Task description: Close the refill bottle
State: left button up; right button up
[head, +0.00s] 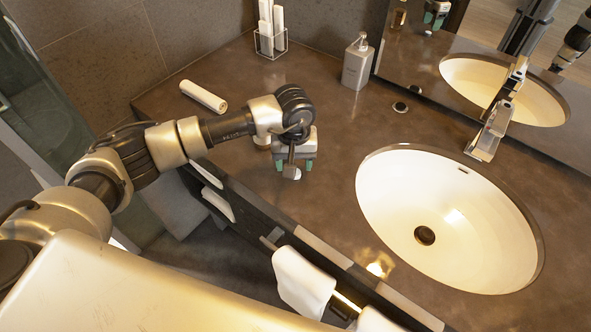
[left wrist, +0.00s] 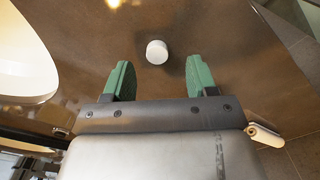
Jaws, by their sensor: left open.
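In the left wrist view the white piece (left wrist: 157,52) lies ahead of the gap between the open green fingers of the gripper (left wrist: 158,80), touching neither. A small dark round fitting with a light rim (head: 400,106) is on the counter near the mirror; I cannot tell whether it is the refill bottle's mouth. A grey pump bottle (head: 356,65) stands upright at the back. My right gripper is out of view.
A white roll (head: 203,96) lies at the counter's left, and a clear holder with white sticks (head: 270,43) stands behind. The white basin (head: 440,205) and tap (head: 495,115) are at right. Towels (head: 301,280) hang at the front. The counter between gripper and pump bottle is clear.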

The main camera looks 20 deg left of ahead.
pick_arm(q)
jog(key=shift+w+d+f+p, duration=0.15)
jog(key=shift+f+p, duration=0.2)
jog(key=shift+f, duration=1.35)
jog(key=c, duration=1)
